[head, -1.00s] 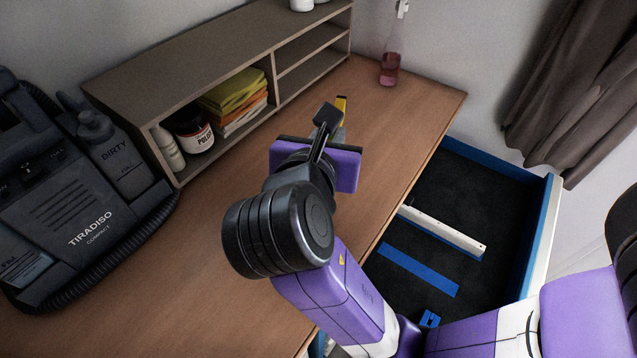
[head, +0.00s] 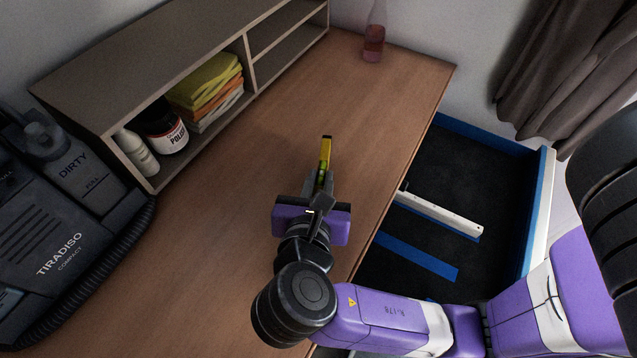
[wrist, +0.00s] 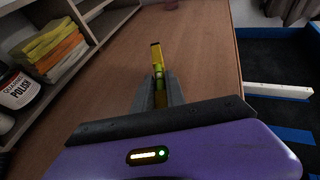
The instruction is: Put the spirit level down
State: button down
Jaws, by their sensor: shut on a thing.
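The spirit level (head: 326,150) is a short yellow bar with a green vial. My gripper (head: 319,180) is shut on it over the wooden worktop (head: 240,190). In the wrist view the level (wrist: 156,56) points away from me between the fingers of my gripper (wrist: 158,88), with its far end sticking out beyond them. Its near end is hidden by the fingers and the purple gripper body. I cannot tell whether the level touches the worktop.
A shelf unit (head: 140,72) with cloths (head: 208,85) and a polish tub (head: 165,132) stands along the left. A black machine (head: 60,220) is at far left and a pink bottle (head: 373,45) at the back. The worktop around the level is clear.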

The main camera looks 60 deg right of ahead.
notch_tip(320, 180, down, 2)
jog(key=shift+f+b, duration=0.25)
jog(key=shift+b, duration=0.7)
jog(key=shift+r, duration=0.1)
jog(key=c, duration=1.4)
grip_release()
jog(key=shift+o, duration=0.2)
